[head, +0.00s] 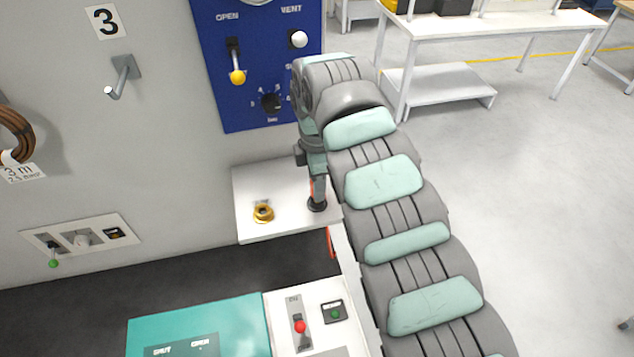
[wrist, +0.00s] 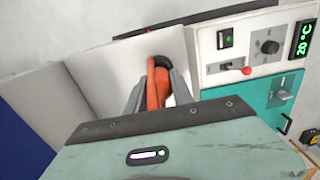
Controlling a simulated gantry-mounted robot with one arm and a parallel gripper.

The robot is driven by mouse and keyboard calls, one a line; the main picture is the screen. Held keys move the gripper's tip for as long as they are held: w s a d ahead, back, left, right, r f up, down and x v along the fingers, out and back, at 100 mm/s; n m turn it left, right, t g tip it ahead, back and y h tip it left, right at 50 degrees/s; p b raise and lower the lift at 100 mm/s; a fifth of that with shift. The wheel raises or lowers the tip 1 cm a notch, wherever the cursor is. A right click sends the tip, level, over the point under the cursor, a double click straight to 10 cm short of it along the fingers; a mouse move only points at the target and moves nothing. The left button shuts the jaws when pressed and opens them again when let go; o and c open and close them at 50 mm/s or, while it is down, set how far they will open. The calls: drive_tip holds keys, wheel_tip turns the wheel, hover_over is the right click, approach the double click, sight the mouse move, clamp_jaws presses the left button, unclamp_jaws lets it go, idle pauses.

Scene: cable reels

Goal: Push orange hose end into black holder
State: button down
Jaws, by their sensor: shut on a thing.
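My gripper (head: 317,194) points down over the white shelf in the head view, at the shelf's right side. Its fingers are shut on the orange hose end (wrist: 156,90), which shows between them in the wrist view. A sliver of orange also shows beside the gripper in the head view. The black holder (head: 317,206) is a dark round piece on the shelf, right under the fingertips. A dark ring (wrist: 159,62) shows at the orange piece's far end in the wrist view. The fingers hide the contact, so I cannot tell how far in the hose end is.
A brass fitting (head: 263,212) stands on the white shelf (head: 248,187), left of the holder. A blue panel (head: 225,75) with a yellow-tipped lever (head: 237,77) rises behind. A white panel with a red-knobbed switch (head: 300,326) lies in front. Orange hose (head: 331,242) shows below the shelf edge.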

drive_tip(key=shift+f, duration=0.2)
drive_tip(key=c, duration=1)
unclamp_jaws()
drive_tip(key=shift+r, duration=0.15)
wheel_tip(320, 180, up, 10)
drive_tip(key=shift+f, duration=0.1)
drive_tip(key=shift+r+p, duration=0.4)
drive_tip(key=shift+r, duration=0.05)
